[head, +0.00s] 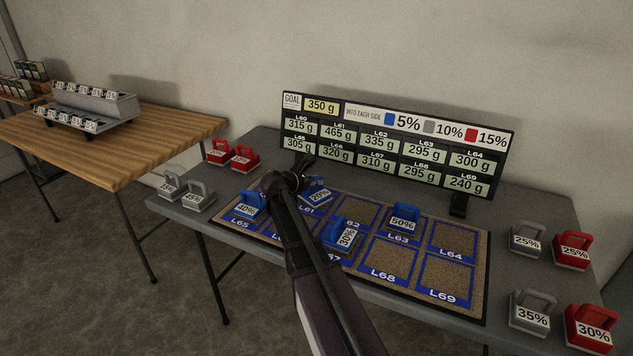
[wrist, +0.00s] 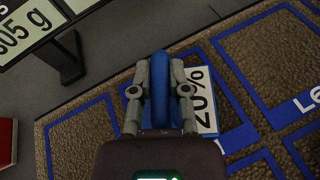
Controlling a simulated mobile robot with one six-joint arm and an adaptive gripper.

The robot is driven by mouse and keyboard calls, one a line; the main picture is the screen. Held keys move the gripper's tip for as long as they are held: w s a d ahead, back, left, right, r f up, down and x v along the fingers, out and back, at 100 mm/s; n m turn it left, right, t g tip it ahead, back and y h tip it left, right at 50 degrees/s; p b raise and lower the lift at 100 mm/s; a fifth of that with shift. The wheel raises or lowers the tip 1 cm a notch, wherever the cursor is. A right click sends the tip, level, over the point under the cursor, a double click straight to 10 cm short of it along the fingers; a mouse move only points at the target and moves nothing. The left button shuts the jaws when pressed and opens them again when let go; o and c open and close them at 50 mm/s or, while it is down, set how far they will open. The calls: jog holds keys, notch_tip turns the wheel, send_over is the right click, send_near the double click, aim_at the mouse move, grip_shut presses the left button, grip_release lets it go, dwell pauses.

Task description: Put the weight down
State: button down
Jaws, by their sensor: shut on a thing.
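A blue weight labelled 20% (head: 319,196) is over the back left part of the cork mat, near the cell L61. In the wrist view its blue handle (wrist: 160,88) stands between the fingers, and part of its white label (wrist: 204,98) shows at right. My gripper (wrist: 160,70) is shut on this handle. In the head view my gripper (head: 310,178) is partly hidden by my own arm. I cannot tell whether the weight touches the mat or hangs just above it.
Blue weights 40% (head: 249,206), 30% (head: 342,236) and 50% (head: 404,218) stand on the mat (head: 450,238). A goal board (head: 400,125) rises behind it. Red and grey weights flank the mat. Cells L64, L68 and L69 are empty. A wooden table (head: 150,140) stands left.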

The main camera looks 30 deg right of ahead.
jog(key=c, duration=0.6)
grip_release()
jog(key=shift+s+a+r+p, duration=0.2)
jog(key=shift+a+r+p, duration=0.15)
jog(key=shift+a, duration=0.15)
jog(key=p+v, duration=0.4)
jog(key=v, duration=0.6)
jog(key=shift+s+a+r, duration=0.1)
jog(key=shift+s+a, duration=0.1)
jog(key=shift+a, duration=0.2)
